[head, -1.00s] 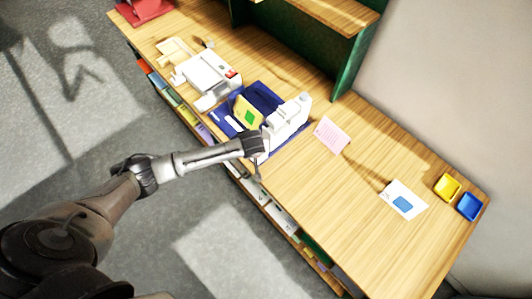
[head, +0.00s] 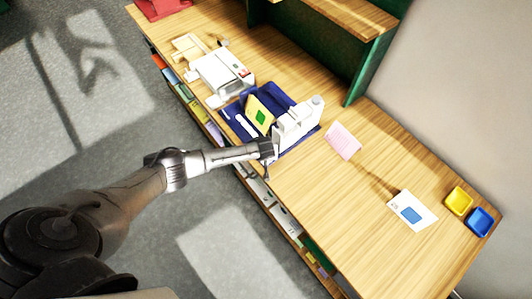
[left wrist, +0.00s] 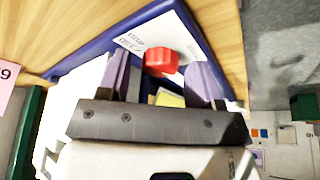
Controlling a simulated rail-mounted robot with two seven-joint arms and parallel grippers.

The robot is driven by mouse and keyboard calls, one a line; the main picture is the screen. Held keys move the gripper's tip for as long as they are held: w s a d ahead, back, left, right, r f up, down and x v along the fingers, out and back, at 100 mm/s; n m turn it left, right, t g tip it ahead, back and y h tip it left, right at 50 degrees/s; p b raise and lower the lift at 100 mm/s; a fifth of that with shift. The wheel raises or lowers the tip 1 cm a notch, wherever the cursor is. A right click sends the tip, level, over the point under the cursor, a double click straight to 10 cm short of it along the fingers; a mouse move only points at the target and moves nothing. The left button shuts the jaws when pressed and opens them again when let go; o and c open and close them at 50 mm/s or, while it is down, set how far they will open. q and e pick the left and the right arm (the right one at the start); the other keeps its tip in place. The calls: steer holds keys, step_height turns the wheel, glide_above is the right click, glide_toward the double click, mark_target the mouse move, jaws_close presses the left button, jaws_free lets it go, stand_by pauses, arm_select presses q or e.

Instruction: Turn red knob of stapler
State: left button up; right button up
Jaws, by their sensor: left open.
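The stapler (head: 297,124) is a white upright machine on a dark blue base near the table's front edge in the head view. Its red knob (left wrist: 161,61) shows in the left wrist view, on a white printed face with a blue border; I cannot pick it out in the head view. My left gripper (left wrist: 162,72) is open, with its two purple-grey fingers on either side of the knob. I cannot tell whether they touch it. In the head view my left gripper (head: 268,162) is at the stapler's front side. My right gripper is not in view.
Another white machine (head: 221,73) is to the left. A pink card (head: 343,140), a white card (head: 411,211), a yellow tray (head: 459,200) and a blue tray (head: 481,221) are right. Bare tabletop lies between them.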

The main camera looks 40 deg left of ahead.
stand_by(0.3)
arm_select(q)
steer(key=c, duration=0.9)
